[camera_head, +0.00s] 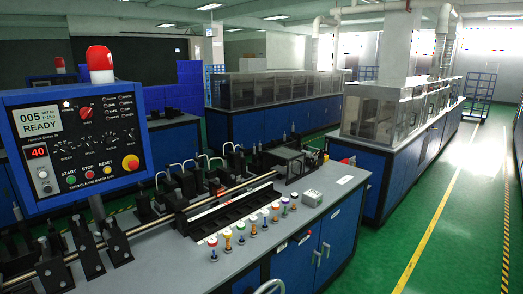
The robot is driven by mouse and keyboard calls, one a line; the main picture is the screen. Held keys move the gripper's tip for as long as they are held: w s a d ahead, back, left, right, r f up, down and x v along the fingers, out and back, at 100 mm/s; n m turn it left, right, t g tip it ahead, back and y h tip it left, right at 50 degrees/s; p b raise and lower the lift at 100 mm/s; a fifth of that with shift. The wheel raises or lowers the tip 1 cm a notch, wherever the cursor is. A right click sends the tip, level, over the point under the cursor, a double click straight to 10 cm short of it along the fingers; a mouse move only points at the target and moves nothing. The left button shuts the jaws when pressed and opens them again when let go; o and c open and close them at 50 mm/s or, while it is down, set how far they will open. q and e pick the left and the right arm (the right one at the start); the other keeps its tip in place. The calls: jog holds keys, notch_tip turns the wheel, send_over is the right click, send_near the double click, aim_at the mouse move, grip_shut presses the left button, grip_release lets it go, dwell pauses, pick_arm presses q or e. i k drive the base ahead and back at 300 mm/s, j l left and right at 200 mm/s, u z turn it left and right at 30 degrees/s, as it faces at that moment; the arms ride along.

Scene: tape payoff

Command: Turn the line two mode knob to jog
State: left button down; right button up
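A blue-framed control panel (75,145) stands at the left of the head view. It carries a red rotary knob (86,114), a row of small black knobs (97,142), a screen (38,122) reading READY and a red 40 display (38,152). Green, red and yellow buttons and a larger red stop button (130,162) sit below. The small lettering is too small to read, so I cannot tell which knob is the line two mode knob or where it points. Neither of my grippers is in view.
The panel stands over a grey-topped blue bench (215,250) with a long rail, black clamps and several coloured knob-like pieces (240,228). A red beacon (100,60) tops the panel. More blue machines (385,110) stand behind. Green floor (440,235) is clear at the right.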

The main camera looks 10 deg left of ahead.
aim_at(130, 136)
jog(key=u, duration=1.5)
